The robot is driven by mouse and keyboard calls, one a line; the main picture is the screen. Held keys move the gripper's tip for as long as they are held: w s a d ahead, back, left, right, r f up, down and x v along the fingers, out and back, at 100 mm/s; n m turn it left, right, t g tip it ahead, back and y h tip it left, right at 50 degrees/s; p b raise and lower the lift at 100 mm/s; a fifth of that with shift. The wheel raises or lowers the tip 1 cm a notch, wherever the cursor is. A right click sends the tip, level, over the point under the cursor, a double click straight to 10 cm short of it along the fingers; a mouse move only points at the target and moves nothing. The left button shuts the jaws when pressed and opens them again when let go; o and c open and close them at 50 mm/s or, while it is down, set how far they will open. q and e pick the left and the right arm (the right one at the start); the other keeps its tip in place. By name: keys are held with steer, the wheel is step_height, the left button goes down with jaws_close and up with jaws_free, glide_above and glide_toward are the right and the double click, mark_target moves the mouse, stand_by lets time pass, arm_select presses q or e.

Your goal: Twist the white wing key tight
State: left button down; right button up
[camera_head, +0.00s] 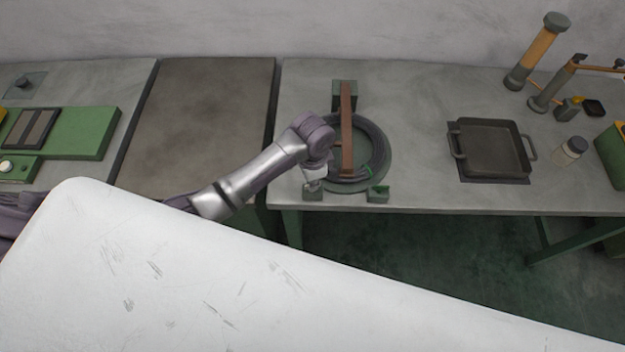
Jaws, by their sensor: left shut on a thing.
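My left arm reaches in from the left, and its gripper (313,184) points down at the front left of a dark round coil or ring (377,140) on the grey bench. I cannot make out the white wing key; the gripper and wrist cover that spot. A brown bar (347,125) runs front to back across the ring, from a green block (344,88) behind. My right gripper is out of view.
A dark square pan (490,150) with handles sits to the right on the grey bench (425,110). A small jar (570,150) and an orange post (537,52) stand farther right. A green fixture (85,133) lies at the left. The bench between ring and pan is clear.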

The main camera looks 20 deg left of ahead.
arm_select(q)
steer(key=m, duration=0.3)
steer(key=shift+s+f, duration=0.1)
steer(key=shift+m, duration=0.5)
steer(key=c, duration=1.3)
jaws_free()
steer(key=shift+r, duration=0.35)
step_height(320, 180, up, 11)
steer(key=shift+r, duration=0.2)
